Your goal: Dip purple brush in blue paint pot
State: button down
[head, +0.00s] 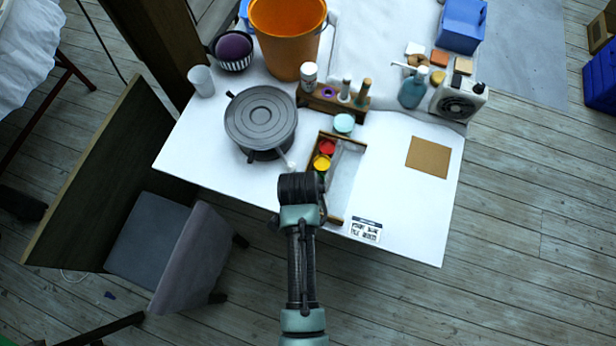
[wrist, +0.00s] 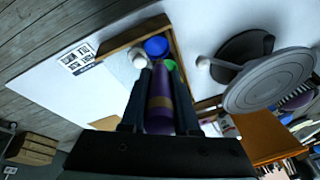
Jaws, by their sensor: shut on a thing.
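My gripper (head: 300,188) is over the front part of the paint tray (head: 359,160) in the head view. In the wrist view my gripper (wrist: 160,80) is shut on the purple brush (wrist: 162,105), which has a yellowish band and lies between the fingers. The blue paint pot (wrist: 157,46) stands in the corner of the wooden tray, just beyond the fingers. My arm hides it in the head view. Whether the brush touches the pot cannot be told. A green pot (wrist: 170,65) sits beside the blue one. Red (head: 327,147) and yellow (head: 321,163) pots show in the head view.
A grey turntable (head: 262,115) with a white-knobbed lever stands left of the tray. Behind are a wooden tool holder (head: 325,103) and an orange bucket (head: 285,40). The table is clear around the brown square (head: 428,157). A chair (head: 165,245) stands at the left front.

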jog(key=shift+f+b, duration=2.25)
jog(key=shift+f, duration=0.8)
notch_tip(320, 180, up, 7)
jog(key=p, duration=0.7)
jog(key=shift+r, duration=0.1)
jog(key=shift+s, duration=0.1)
